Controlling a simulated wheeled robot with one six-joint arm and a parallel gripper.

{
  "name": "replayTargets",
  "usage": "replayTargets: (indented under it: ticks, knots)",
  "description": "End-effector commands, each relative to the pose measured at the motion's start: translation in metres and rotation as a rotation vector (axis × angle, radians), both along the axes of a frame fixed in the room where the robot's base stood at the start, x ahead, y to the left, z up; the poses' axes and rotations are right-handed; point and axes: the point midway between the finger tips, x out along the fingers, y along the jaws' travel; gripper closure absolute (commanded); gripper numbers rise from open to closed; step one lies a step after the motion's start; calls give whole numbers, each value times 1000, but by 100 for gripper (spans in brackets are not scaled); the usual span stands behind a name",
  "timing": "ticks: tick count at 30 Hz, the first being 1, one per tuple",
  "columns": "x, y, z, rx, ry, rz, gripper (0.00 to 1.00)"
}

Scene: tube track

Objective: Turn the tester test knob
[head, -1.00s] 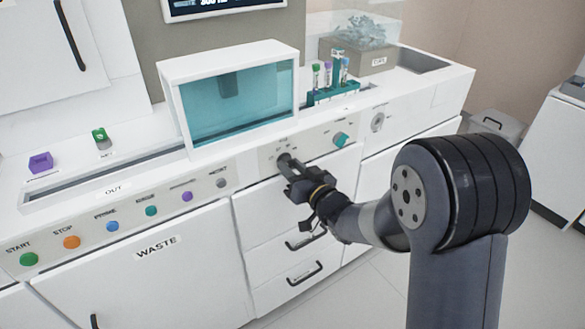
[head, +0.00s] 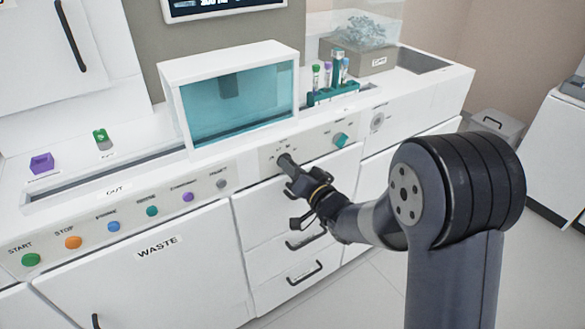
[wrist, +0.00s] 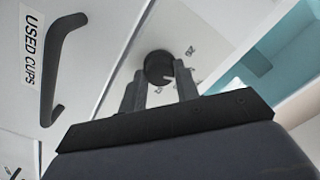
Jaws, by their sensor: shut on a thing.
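The tester test knob is a dark round knob (head: 284,160) on the light panel below the teal-windowed tester box. In the wrist view the knob (wrist: 159,67) has a light pointer mark on its face, with small printed labels around it. My gripper (head: 289,166) reaches it from the front right and is shut on it. In the wrist view my gripper's two fingers (wrist: 160,84) stand on either side of the knob. The fingers hide part of the knob in the head view.
A teal knob (head: 340,140) sits to the right on the same panel. The tester box (head: 228,98) stands above. A tube rack (head: 333,94) is on the counter at right. Drawers with handles (head: 305,272) lie below my gripper. Colored buttons (head: 112,226) line the panel at left.

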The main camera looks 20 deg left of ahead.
Motion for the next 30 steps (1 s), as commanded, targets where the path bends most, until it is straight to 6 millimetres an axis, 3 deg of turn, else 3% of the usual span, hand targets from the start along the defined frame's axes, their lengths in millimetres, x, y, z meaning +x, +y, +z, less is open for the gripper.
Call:
replayTargets:
  ticks: [7,8,15,24,30]
  knots:
    - [0,0,0,0,-1,-1,93]
    - [0,0,0,0,-1,-1,68]
    - [0,0,0,-1,-1,0,49]
    - [-1,-2,0,-2,-1,-1,48]
    - [-17,-21,0,-2,0,-3,48]
